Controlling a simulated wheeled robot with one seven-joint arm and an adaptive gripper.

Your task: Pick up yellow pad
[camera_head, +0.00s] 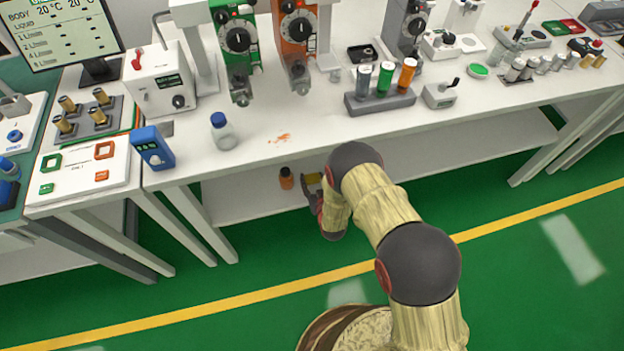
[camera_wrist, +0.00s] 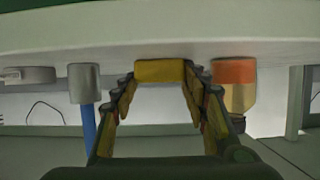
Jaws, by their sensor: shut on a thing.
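The yellow pad (camera_wrist: 160,72) is a small block held between the fingertips of my gripper (camera_wrist: 160,82) in the wrist view. My gripper is shut on its two ends. In the head view a bit of the pad (camera_head: 313,178) shows at the lower shelf under the white bench, beside my gripper (camera_head: 309,191). My arm hides part of this area. I cannot tell whether the pad touches the shelf.
An orange bottle (camera_head: 286,178) with a dark cap stands just left of the gripper on the lower shelf (camera_head: 240,196). The bench top (camera_head: 320,130) overhangs the shelf. A blue-capped bottle (camera_head: 222,130) stands on the bench. The green floor in front is open.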

